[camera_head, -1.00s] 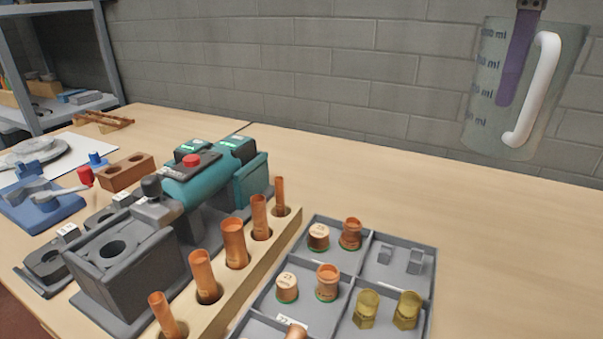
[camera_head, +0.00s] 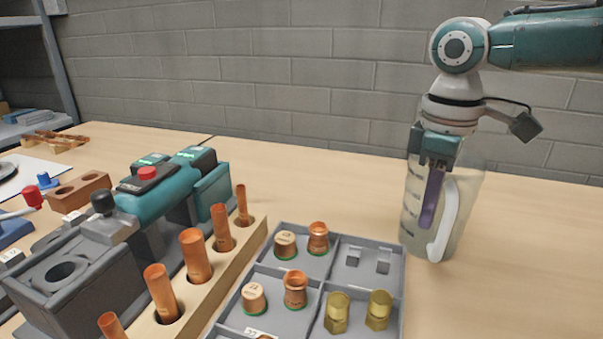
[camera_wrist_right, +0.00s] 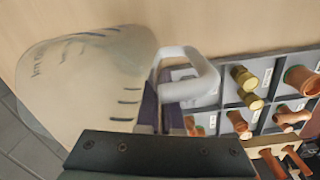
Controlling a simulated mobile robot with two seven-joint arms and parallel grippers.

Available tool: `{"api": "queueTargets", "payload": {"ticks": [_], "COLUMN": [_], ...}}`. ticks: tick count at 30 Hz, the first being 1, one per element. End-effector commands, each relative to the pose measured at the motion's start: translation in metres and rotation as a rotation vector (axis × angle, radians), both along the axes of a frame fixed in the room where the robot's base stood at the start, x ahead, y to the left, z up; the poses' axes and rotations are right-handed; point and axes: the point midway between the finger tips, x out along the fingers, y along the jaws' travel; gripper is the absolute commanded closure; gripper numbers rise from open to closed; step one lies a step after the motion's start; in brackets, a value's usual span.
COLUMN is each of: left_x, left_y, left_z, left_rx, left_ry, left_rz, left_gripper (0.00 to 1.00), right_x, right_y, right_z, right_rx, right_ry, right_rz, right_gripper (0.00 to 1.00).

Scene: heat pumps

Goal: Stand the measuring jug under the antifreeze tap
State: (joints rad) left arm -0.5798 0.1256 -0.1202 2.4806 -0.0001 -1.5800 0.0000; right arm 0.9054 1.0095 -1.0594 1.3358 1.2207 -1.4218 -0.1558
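The measuring jug (camera_head: 411,200) is clear, with dark volume marks and a white handle. It is upright at the right of the head view, low over the bench; I cannot tell whether its base touches. My right gripper (camera_head: 430,200) comes down from above with its purple fingers at the jug's handle side and is shut on the jug. In the right wrist view the jug (camera_wrist_right: 85,85) extends to the left of the fingers, with the handle to the right. The fingertips' exact contact is partly hidden. The antifreeze tap and my left gripper are not in view.
A grey divided tray (camera_head: 403,290) of copper and brass fittings lies just left of the jug. A wooden rack (camera_head: 240,255) of copper tubes and a teal machine (camera_head: 165,205) stand further left. The bench behind the tray and at far right is clear.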

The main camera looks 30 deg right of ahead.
Motion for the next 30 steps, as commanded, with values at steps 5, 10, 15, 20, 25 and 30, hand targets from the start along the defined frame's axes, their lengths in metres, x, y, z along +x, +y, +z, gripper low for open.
{"api": "queueTargets", "payload": {"ticks": [5,10,15,20,25,30], "left_x": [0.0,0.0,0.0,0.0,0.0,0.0], "left_y": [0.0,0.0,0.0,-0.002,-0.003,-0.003], "left_z": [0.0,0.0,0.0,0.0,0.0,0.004], "left_rx": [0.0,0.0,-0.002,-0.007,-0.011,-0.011], "left_ry": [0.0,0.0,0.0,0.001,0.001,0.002], "left_rz": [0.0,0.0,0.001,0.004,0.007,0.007], "left_gripper": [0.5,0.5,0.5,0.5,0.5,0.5], "right_x": [0.0,0.0,0.0,0.0,0.0,0.001], "right_y": [0.0,0.0,0.0,0.0,0.0,0.001], "right_z": [0.001,-0.002,-0.002,-0.002,0.0,0.02], "right_rx": [0.0,0.0,0.0,0.0,0.0,0.002], "right_ry": [-0.001,0.0,-0.001,-0.001,-0.001,-0.006], "right_rz": [0.0,0.0,0.0,0.0,0.0,0.0], "right_gripper": [1.0,0.93,0.74,0.67,0.67,0.67]}}
